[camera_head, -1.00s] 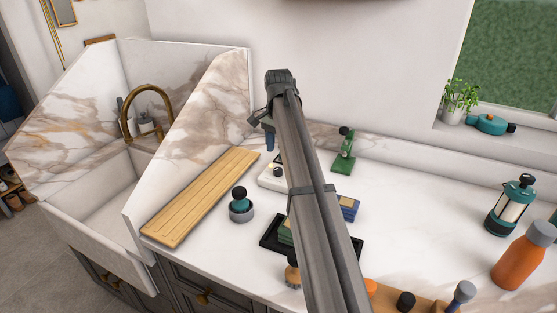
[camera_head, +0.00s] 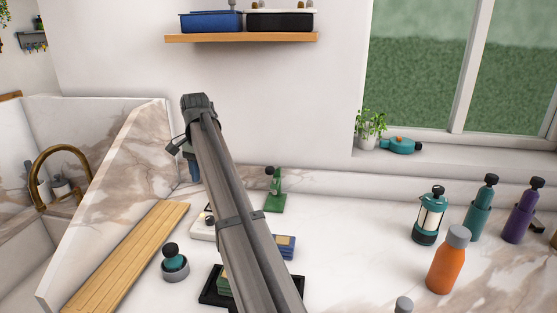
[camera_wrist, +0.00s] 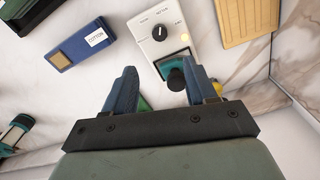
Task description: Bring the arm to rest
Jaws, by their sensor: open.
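My gripper (camera_wrist: 160,84) is open, with two blue fingers spread apart in the wrist view. No held object shows between them. In the head view my grey arm rises from the bottom centre, and a blue finger (camera_head: 194,170) shows below the arm's end, above the bench near the marble splash wall. A white box with a dial (camera_wrist: 161,30) lies beyond the fingertips in the wrist view. It is partly hidden behind my arm in the head view (camera_head: 201,228). A dark round knob (camera_wrist: 177,80) shows by the right finger; I cannot tell what it belongs to.
A green stand (camera_head: 275,198), blue block (camera_head: 286,247) and black tray (camera_head: 208,291) are close to my arm. A teal-topped pot (camera_head: 174,264) and wooden board (camera_head: 130,252) lie left. A lantern (camera_head: 429,216) and orange bottle (camera_head: 447,262) stand right. A shelf (camera_head: 240,38) hangs above.

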